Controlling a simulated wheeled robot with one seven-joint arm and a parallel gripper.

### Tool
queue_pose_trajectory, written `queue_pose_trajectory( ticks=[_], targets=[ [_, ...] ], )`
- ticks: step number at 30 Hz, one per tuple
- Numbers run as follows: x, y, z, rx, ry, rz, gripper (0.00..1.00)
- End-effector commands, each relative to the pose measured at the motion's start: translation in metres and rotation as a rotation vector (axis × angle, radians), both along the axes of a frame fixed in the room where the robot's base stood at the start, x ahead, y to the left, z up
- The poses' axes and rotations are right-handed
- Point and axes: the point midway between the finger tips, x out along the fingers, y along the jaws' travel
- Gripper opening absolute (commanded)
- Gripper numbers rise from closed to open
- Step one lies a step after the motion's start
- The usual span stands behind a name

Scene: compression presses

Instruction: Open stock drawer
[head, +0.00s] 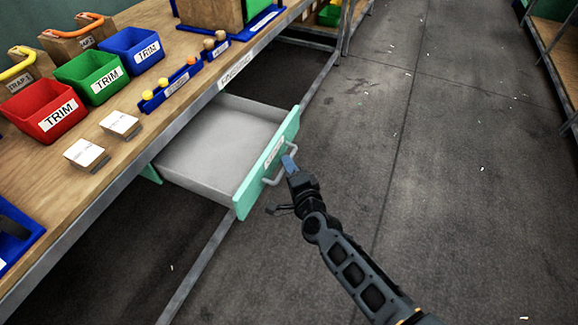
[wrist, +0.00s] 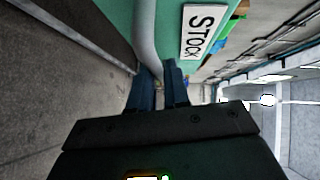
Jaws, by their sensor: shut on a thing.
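The stock drawer (head: 222,150) is pulled out from under the workbench, and its grey inside looks empty. Its green front (head: 246,190) bears a label, which reads STOCK in the wrist view (wrist: 204,32). A grey bar handle (head: 271,181) is fixed to the front; it also shows in the wrist view (wrist: 146,38). My gripper (head: 287,167) is at the handle, its blue fingers shut on the bar. In the wrist view the two fingers (wrist: 157,84) stand on either side of the lower part of the bar.
The wooden workbench (head: 190,55) above the drawer carries red (head: 45,108), green (head: 90,75) and blue (head: 131,50) TRIM bins and two small labelled blocks. The grey floor (head: 430,190) to the right of the drawer is clear. A shelf (head: 553,45) stands at the far right.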

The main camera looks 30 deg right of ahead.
Motion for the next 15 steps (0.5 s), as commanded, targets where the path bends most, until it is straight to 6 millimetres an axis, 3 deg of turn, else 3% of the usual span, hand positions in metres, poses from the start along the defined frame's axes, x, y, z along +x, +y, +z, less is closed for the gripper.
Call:
queue_pose_trajectory(
  ticks=[8,15],
  targets=[
    [-0.0004,0.0004,-0.0009,-0.001,0.002,0.001,0.38],
    [-0.0013,0.0004,-0.0001,-0.001,0.001,0.001,0.38]
  ],
)
